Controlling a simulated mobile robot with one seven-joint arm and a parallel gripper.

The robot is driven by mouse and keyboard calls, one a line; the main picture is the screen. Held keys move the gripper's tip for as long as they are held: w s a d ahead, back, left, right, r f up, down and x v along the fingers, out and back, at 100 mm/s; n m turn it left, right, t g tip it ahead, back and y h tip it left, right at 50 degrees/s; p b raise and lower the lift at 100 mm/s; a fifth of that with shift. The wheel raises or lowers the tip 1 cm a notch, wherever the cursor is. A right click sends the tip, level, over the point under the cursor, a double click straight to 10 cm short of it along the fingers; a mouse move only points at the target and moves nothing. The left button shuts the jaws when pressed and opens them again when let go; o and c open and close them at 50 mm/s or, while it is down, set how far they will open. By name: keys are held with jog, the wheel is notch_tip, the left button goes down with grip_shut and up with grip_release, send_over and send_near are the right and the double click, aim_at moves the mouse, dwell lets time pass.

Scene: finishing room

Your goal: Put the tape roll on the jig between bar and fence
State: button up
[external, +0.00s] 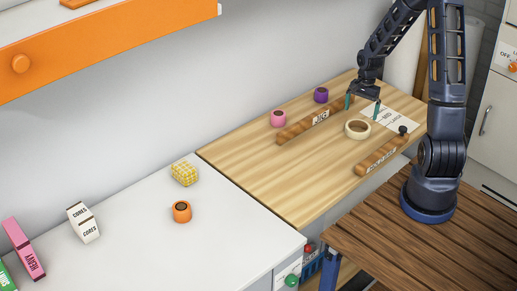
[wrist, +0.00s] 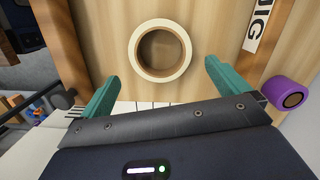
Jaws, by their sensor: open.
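The tape roll (external: 357,129) is a cream ring lying flat on the light wooden top (external: 245,165). It lies between the rear wooden bar labelled JIG (external: 295,130) and the front wooden bar (external: 366,167), whose label I cannot read. In the wrist view the tape roll (wrist: 137,52) sits just beyond my fingertips, with the JIG bar (wrist: 270,25) on the right and another wooden bar (wrist: 64,45) on the left. My gripper (external: 362,111) is open and empty, with its teal fingers apart, close to the roll but not around it. It also shows in the wrist view (wrist: 168,66).
A pink roll (external: 278,118) and a purple roll (external: 321,95) stand behind the JIG bar. A printed white card (external: 397,121) lies right of the roll. An orange roll (external: 181,212) and a yellow checked block (external: 184,173) sit on the white counter (external: 135,240).

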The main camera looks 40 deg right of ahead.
jog(key=s+a+r+n+t+h, duration=0.1)
jog(key=s+a+r+n, duration=0.1)
jog(key=a+r, duration=0.35)
jog(key=s+a+r+n+h, duration=0.1)
jog(key=s+a+r+n, duration=0.15)
jog(key=r, duration=0.65)
jog(key=s+a+r+n+t, duration=0.1)
jog(key=s+a+r+n, duration=0.15)
jog(key=r, duration=0.45)
jog(key=s+a+r+n+t, duration=0.1)
jog(key=s+a+r+n, duration=0.3)
jog(key=s, duration=0.3)
jog(key=s+a+r+n+t, duration=0.2)
jog(key=s+a+r+n, duration=0.2)
jog(key=s+r, duration=0.2)
jog(key=shift+s+a+y, duration=0.3)
jog(key=shift+s+a, duration=0.05)
jog(key=shift+s, duration=0.1)
